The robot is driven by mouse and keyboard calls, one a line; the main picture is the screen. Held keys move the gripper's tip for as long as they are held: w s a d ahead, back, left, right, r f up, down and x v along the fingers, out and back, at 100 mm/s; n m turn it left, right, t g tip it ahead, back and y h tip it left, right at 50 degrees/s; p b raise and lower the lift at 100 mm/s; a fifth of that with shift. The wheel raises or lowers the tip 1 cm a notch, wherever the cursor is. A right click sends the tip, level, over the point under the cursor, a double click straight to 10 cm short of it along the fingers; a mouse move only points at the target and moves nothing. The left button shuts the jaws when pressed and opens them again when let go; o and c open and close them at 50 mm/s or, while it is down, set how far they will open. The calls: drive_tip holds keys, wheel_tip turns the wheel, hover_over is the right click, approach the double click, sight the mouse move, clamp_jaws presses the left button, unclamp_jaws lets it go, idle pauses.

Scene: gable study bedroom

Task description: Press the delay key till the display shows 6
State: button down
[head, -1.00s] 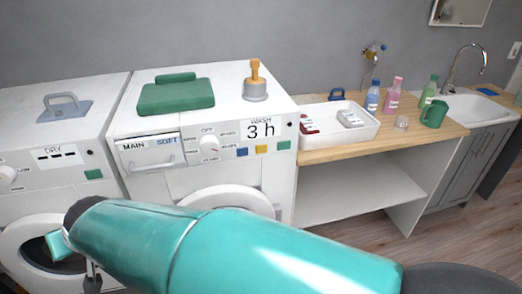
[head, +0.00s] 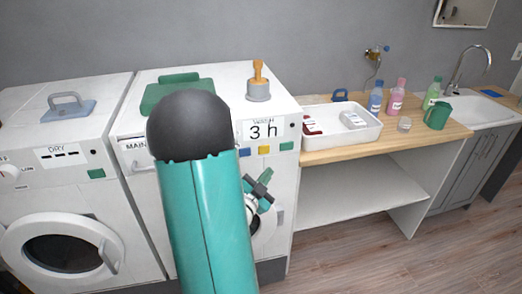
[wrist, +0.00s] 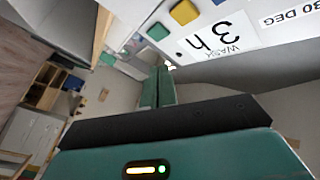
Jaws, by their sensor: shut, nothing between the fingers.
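The washer's display (head: 264,130) reads "3 h" under the word WASH; it shows upside down in the wrist view (wrist: 212,38). Below it are a blue key (head: 244,152), a yellow key (head: 264,150) and a green key (head: 286,146). I cannot read which one is the delay key. In the wrist view, the yellow key (wrist: 183,11) and the green key (wrist: 158,31) are near the top. My gripper (wrist: 160,80) is shut and empty, its fingertips apart from the keys. In the head view it is below the keys, partly hidden by my arm.
A dryer (head: 55,150) with a display of dashes stands left of the washer. To the right, a wooden counter (head: 330,153) carries a white tray (head: 345,137) and bottles.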

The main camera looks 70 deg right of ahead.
sight(269, 149)
drive_tip(key=shift+s+m+g, duration=0.3)
drive_tip(key=shift+s+g, duration=0.2)
drive_tip(key=shift+s, duration=0.35)
drive_tip(key=shift+w, duration=0.1)
drive_tip(key=shift+w+d, duration=0.75)
drive_tip(key=shift+d, duration=0.5)
drive_tip(key=shift+w+d, duration=0.7)
drive_tip(key=shift+d, duration=0.55)
drive_tip(key=shift+w+d, duration=0.75)
drive_tip(key=shift+d, duration=0.5)
drive_tip(key=shift+d, duration=0.1)
drive_tip(key=shift+w+d, duration=0.2)
drive_tip(key=shift+d, duration=0.05)
drive_tip(key=shift+w+d, duration=0.2)
drive_tip(key=shift+d, duration=0.15)
drive_tip(key=shift+a, duration=0.1)
drive_tip(key=shift+s+a, duration=0.35)
drive_tip(key=shift+a, duration=0.25)
